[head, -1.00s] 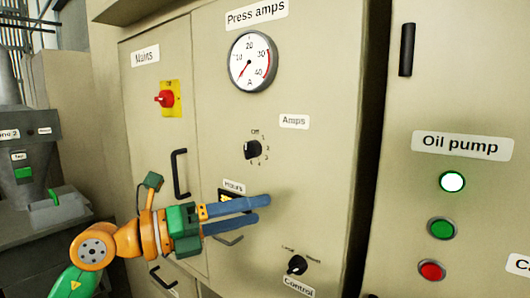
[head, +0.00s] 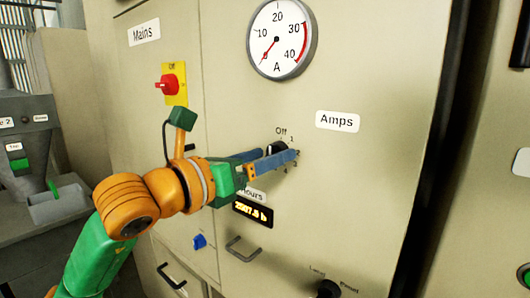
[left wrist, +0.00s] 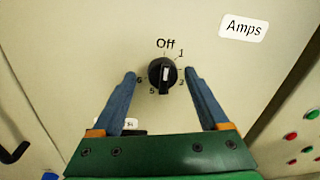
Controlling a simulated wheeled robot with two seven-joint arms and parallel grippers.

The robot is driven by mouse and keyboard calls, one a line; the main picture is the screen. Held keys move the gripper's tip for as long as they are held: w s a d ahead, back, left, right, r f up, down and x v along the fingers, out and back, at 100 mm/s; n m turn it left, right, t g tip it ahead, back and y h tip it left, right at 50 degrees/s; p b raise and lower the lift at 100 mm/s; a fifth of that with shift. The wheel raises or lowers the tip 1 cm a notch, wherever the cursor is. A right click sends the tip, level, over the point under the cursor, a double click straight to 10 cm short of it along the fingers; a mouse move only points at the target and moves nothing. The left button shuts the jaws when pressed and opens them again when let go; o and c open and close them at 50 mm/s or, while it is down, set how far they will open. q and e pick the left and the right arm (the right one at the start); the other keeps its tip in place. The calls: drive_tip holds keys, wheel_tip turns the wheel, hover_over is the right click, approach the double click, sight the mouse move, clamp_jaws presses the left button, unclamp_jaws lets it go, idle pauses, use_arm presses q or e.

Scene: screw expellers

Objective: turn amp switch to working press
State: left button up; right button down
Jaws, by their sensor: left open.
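The amp switch is a black rotary knob (head: 279,147) on the beige cabinet front, left of the "Amps" label (head: 338,121). In the left wrist view the open fingers (left wrist: 160,75) lie either side of the knob, with a gap on each side. My right gripper is in neither view.
The amps gauge (head: 282,40) is above, its needle low. The hours display (head: 253,212) and a metal handle (head: 243,249) sit below the gripper. The red mains switch (head: 167,86) is on the left panel. The control knob (head: 328,289) is at the bottom.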

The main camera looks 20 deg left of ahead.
use_arm(q)
drive_tip(key=shift+s+d+r, duration=0.1)
drive_tip(key=shift+s, duration=0.15)
drive_tip(key=c, duration=0.7)
clamp_jaws()
